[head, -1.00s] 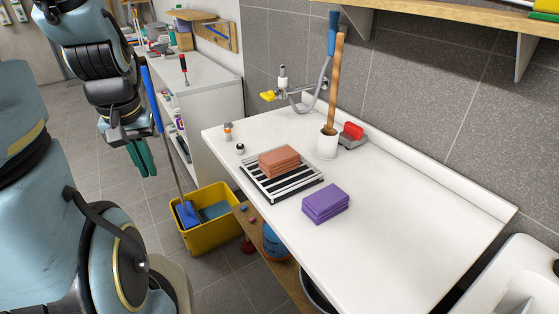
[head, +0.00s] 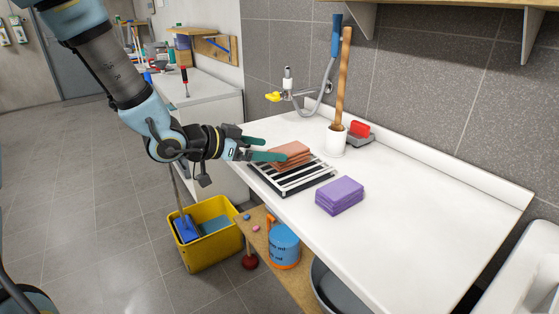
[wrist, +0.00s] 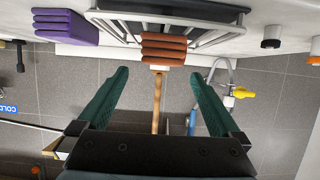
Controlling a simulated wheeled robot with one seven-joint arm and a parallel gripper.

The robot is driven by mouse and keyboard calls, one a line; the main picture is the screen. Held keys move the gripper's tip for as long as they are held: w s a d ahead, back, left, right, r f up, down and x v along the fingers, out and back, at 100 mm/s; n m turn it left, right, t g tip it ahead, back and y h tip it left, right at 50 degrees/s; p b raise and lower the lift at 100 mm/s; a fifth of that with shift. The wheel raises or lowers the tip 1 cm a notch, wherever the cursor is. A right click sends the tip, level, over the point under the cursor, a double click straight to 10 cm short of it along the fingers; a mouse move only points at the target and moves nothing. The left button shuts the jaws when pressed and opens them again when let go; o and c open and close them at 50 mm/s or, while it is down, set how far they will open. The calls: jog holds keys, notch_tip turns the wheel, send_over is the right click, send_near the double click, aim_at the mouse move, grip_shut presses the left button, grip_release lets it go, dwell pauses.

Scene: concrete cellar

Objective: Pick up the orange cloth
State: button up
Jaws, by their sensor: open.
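The orange cloth (head: 291,153) is a folded, layered stack lying on a black-and-white striped rack (head: 290,181) on the white counter. In the wrist view the orange cloth (wrist: 163,49) lies ahead of and roughly between the fingertips. My gripper (head: 258,149) is open, with two green fingers, at the left edge of the cloth. In the wrist view my gripper (wrist: 160,78) has nothing between its fingers. In the head view the near finger's tip overlaps the cloth's left end; I cannot tell if they touch.
A folded purple cloth (head: 340,195) lies right of the rack. A yellow bucket (head: 213,240) is on the floor below. The counter's right part is clear.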

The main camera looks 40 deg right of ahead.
aim_at(287, 150)
jog(key=p+x, duration=0.1)
jog(key=x, duration=0.5)
jog(key=shift+s+d+r, duration=0.1)
jog(key=shift+d, duration=0.1)
jog(key=shift+p+x, duration=0.95)
jog(key=shift+x, duration=1.25)
jog(key=c, duration=1.4)
notch_tip(287, 150, up, 10)
jog(key=shift+f+b, duration=0.1)
jog(key=shift+b, duration=0.55)
